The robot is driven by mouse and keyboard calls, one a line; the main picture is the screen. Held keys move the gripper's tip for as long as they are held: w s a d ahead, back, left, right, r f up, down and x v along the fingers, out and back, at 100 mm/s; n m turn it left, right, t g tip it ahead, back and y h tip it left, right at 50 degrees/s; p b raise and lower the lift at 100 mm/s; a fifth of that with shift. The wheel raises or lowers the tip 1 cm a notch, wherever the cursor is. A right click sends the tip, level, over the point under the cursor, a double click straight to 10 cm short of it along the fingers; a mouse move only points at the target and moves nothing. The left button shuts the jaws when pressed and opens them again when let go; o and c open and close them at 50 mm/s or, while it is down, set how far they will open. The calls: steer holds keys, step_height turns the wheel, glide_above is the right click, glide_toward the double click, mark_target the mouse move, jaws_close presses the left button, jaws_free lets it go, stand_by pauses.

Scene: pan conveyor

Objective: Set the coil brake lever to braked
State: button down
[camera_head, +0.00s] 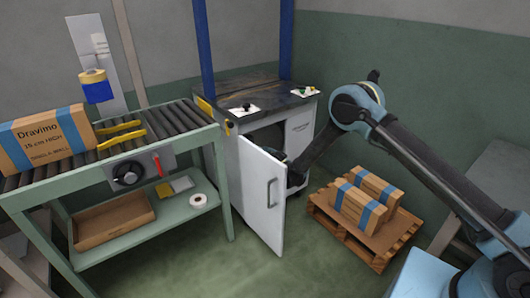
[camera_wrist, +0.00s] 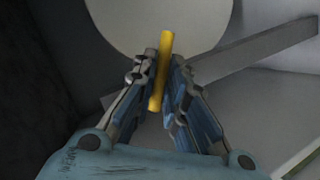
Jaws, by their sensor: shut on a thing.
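My gripper (camera_wrist: 163,68) is shut on a yellow bar (camera_wrist: 167,39), which looks like the coil brake lever, in the wrist view. The bar stands slightly tilted between the two fingers, its upper end sticking out beyond them. A pale round disc (camera_wrist: 120,22), perhaps the coil, lies behind it. In the head view my arm reaches into the grey cabinet (camera_head: 298,140) behind its open white door (camera_head: 262,190). The door and cabinet hide my fingers and the lever there. I cannot read any braked or free mark.
A grey flat bar (camera_wrist: 245,68) crosses behind the fingers. A roller conveyor (camera_head: 150,128) with a Dravimo carton (camera_head: 38,142) stands at left, with a red handle (camera_head: 157,166) on its front. A wooden pallet (camera_head: 385,242) with blue-banded cartons (camera_head: 360,200) is right of the door.

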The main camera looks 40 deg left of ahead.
steer(key=shift+s+a+r, duration=0.25)
steer(key=shift+s+a, duration=0.15)
steer(key=shift+s, duration=0.3)
steer(key=c, duration=1.9)
jaws_free()
steer(key=shift+c, duration=0.2)
steer(key=shift+o, duration=1.4)
steer(key=shift+s+r, duration=0.1)
steer(key=shift+s, duration=0.05)
steer(key=shift+w+d, duration=0.2)
steer(key=shift+w, duration=0.25)
steer(key=o, duration=0.5)
step_height(320, 180, up, 8)
steer(key=shift+f, duration=0.1)
steer(key=shift+r, duration=0.3)
steer(key=c, duration=0.5)
steer(key=shift+r, duration=0.65)
